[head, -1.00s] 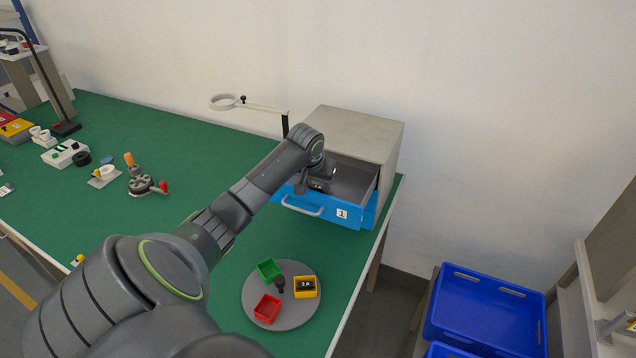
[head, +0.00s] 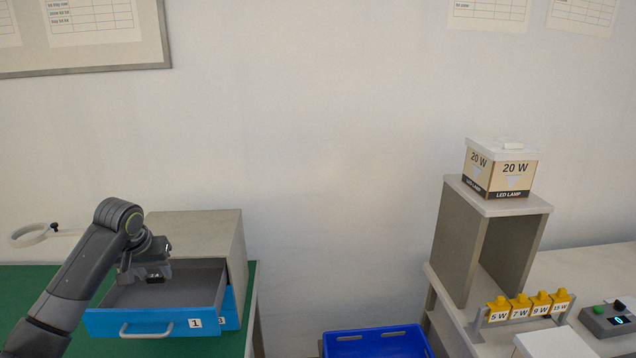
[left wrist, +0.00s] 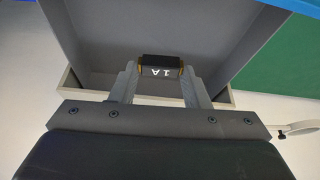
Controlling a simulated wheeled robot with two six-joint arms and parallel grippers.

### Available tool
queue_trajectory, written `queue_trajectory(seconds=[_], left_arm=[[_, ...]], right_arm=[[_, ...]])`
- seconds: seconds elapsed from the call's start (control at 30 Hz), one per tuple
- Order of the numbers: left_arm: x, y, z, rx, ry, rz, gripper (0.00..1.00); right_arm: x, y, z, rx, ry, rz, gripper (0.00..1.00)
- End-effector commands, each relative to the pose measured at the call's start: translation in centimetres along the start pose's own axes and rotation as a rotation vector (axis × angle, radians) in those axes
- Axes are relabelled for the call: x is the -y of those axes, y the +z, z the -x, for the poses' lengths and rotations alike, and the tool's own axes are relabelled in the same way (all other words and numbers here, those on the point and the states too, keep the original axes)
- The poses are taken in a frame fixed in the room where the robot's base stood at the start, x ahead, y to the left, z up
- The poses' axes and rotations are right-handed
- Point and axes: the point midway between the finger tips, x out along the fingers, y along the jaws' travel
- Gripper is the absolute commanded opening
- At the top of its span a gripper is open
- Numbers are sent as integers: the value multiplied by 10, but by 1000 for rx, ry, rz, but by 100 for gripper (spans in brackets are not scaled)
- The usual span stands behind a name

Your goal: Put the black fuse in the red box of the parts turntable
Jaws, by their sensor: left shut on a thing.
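My left gripper (head: 148,272) is over the open top drawer of the grey cabinet in the head view. In the left wrist view, the left gripper (left wrist: 160,72) is shut on the black fuse (left wrist: 160,61), a small black block with gold ends and the mark "1A", which reads upside down. The fuse is held across the fingertips, with the drawer's grey inside behind it. The parts turntable and its red box are outside both present views. My right gripper is not in view.
The blue-fronted drawer (head: 160,325), marked 1, stands open from the grey cabinet (head: 205,228). A ring-shaped holder (head: 35,235) is at the left. A blue crate (head: 375,345) is low in the middle. A 20 W lamp box (head: 500,168) tops a stand at the right.

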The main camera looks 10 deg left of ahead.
Motion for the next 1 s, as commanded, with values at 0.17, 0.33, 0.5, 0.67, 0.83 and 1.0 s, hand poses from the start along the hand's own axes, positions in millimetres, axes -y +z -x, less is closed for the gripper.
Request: queue_trajectory(seconds=[0.17,0.33,0.5,0.67,0.83,1.0], left_arm=[[0,-10,23,-4,-1,0,21],[0,-20,46,-4,0,0,21],[0,-29,68,-2,0,0,21],[0,-16,38,0,0,0,21],[0,-5,12,-1,0,0,21],[0,0,0,-1,0,0,21]], right_arm=[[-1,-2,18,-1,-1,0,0],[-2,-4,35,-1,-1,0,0],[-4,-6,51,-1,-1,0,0],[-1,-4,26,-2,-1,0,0],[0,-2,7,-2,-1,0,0],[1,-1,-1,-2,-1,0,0]])
